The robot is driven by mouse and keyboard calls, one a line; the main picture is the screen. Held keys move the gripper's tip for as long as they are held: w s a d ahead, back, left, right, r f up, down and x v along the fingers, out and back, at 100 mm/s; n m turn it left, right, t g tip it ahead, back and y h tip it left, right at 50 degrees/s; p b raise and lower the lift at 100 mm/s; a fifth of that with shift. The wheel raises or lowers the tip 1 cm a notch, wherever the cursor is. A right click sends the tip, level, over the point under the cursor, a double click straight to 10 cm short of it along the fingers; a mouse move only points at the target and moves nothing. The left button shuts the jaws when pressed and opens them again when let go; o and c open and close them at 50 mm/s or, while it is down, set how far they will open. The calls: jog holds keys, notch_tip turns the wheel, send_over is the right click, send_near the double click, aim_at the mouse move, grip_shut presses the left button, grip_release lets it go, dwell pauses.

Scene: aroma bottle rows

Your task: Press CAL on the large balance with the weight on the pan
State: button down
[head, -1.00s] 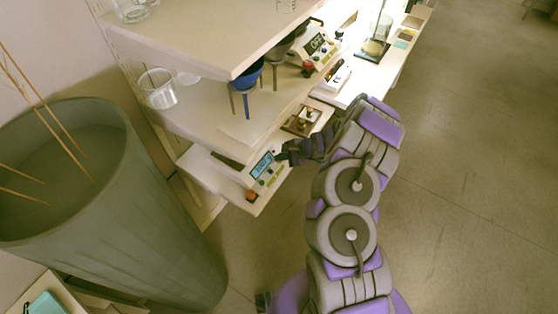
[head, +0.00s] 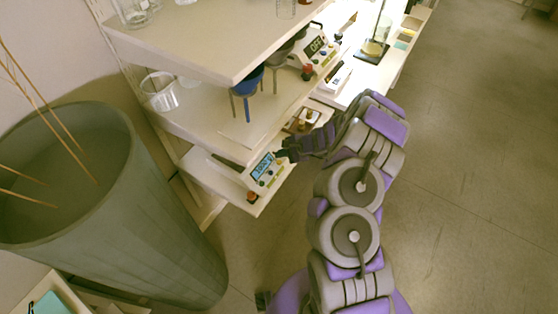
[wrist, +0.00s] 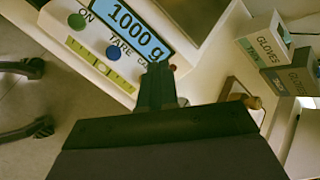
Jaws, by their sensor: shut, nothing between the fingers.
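The large balance (head: 261,178) stands on the lower shelf, and its display (wrist: 124,28) reads 1000 g in the wrist view. Its panel has a green ON button (wrist: 77,21), a blue TARE button (wrist: 113,53) and a partly covered CAL label (wrist: 143,60). A bit of red shows beside my fingertips. My gripper (wrist: 157,72) is shut and empty, its tips over the CAL end of the panel; it also shows at the panel's right end in the head view (head: 283,153). I cannot tell whether the tips touch. The pan and weight are not clearly seen.
A wooden weight box (head: 301,121) lies behind my gripper. GLOVES boxes (wrist: 267,40) stand at the right in the wrist view. The upper shelf (head: 205,45) overhangs the balance. A large grey bin (head: 150,220) stands left. Floor at right is clear.

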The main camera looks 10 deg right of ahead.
aim_at(281, 164)
notch_tip(281, 164, up, 3)
jog(key=shift+r+p, duration=0.2)
jog(key=shift+p, duration=0.6)
jog(key=shift+s+f, duration=0.1)
